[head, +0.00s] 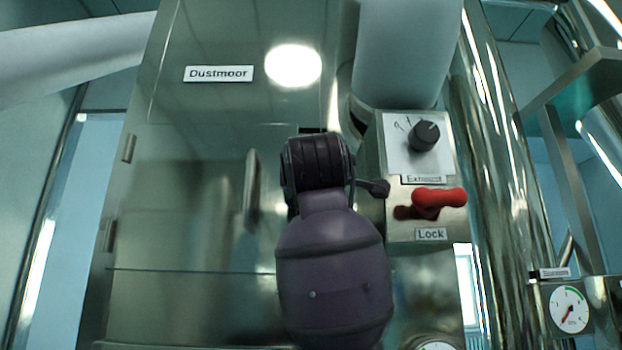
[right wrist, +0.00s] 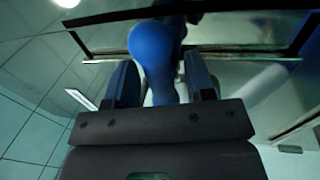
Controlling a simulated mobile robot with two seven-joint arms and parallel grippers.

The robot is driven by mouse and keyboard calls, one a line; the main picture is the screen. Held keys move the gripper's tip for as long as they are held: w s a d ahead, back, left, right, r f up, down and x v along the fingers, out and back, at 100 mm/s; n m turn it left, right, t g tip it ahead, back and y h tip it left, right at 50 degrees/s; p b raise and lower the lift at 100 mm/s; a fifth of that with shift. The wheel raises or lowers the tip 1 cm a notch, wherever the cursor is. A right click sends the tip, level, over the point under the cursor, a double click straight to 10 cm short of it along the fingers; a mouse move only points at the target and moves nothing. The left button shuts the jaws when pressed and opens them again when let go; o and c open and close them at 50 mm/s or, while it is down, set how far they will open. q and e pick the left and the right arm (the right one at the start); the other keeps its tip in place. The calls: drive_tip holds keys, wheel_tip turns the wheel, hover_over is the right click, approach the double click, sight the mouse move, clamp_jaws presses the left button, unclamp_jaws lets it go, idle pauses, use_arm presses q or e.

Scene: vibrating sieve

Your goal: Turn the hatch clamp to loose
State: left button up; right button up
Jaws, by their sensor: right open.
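A blue round-ended part (right wrist: 153,58), probably the handle of the hatch clamp, shows in the right wrist view. It stands between the fingers of my right gripper (right wrist: 160,78), which is open with a finger on each side; I cannot tell whether either finger touches it. In the head view my right arm covers the middle of the cabinet front, so the blue part and my fingertips are hidden there. The hatch panel (head: 190,215) is shiny metal and looks closed, with a metal handle (head: 251,195). My left gripper is not in view.
Right of my arm is a control plate with a black Exhaust knob (head: 424,136) and a red Lock lever (head: 438,200). A shiny vertical pipe (head: 505,170) and a gauge (head: 569,308) stand farther right. The Dustmoor label (head: 218,73) is above the hatch.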

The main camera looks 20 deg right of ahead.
drive_tip(key=shift+w, duration=0.15)
drive_tip(key=shift+c, duration=0.3)
drive_tip(key=c, duration=0.8)
drive_tip(key=shift+c, duration=0.2)
